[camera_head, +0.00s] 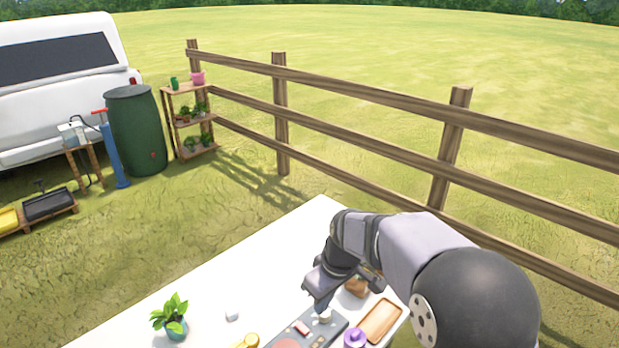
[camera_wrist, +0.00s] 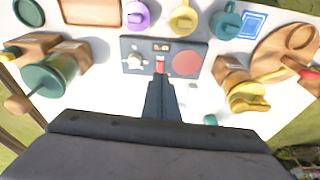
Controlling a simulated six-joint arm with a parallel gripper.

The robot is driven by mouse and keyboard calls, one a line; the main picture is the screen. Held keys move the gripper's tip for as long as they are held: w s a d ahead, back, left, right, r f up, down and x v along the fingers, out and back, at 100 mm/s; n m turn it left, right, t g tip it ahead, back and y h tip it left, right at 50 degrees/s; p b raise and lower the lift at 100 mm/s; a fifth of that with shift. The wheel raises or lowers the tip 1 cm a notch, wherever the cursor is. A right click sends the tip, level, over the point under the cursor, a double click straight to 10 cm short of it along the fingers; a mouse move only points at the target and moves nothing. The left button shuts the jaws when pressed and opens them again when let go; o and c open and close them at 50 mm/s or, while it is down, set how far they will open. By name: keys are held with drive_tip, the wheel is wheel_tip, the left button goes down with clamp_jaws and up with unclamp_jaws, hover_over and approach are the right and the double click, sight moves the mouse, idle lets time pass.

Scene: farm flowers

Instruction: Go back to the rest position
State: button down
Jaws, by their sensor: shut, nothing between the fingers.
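My gripper (camera_wrist: 161,82) is shut and empty, its fingers together above the white table. In the wrist view the fingertips point at a dark grey panel (camera_wrist: 202,46) and reach over its front edge, close to a small red part (camera_wrist: 160,67) on it. I cannot tell whether they touch it. The panel also carries a pale knob, a small display and a red disc. In the head view my gripper (camera_head: 318,299) is over the panel (camera_head: 330,334), and my arm comes in from the right and hides part of the table.
A wooden tray (camera_head: 381,319), a purple lidded item (camera_head: 355,338) and a potted plant (camera_head: 174,322) stand on the table (camera_head: 250,272). In the wrist view a green cylinder (camera_wrist: 48,78) is at left and a yellow item (camera_wrist: 247,98) at right. A wooden fence (camera_head: 370,135) runs behind.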

drive_tip(key=s+d+f+m, duration=0.1)
drive_tip(key=s+d+m, duration=0.1)
drive_tip(key=s, duration=0.4)
drive_tip(key=s+d+f+m+g+h, duration=0.1)
drive_tip(key=s+d+f+m, duration=0.1)
drive_tip(key=s+d, duration=0.3)
drive_tip(key=s+d+f+m, duration=0.1)
drive_tip(key=s+d+m, duration=0.3)
drive_tip(key=s, duration=0.4)
drive_tip(key=shift+s+f+g+h, duration=0.25)
drive_tip(key=shift+f+g+h, duration=0.05)
drive_tip(key=shift+g+h, duration=0.1)
drive_tip(key=c, duration=2.4)
unclamp_jaws()
drive_tip(key=shift+a, duration=0.1)
drive_tip(key=shift+c, duration=0.2)
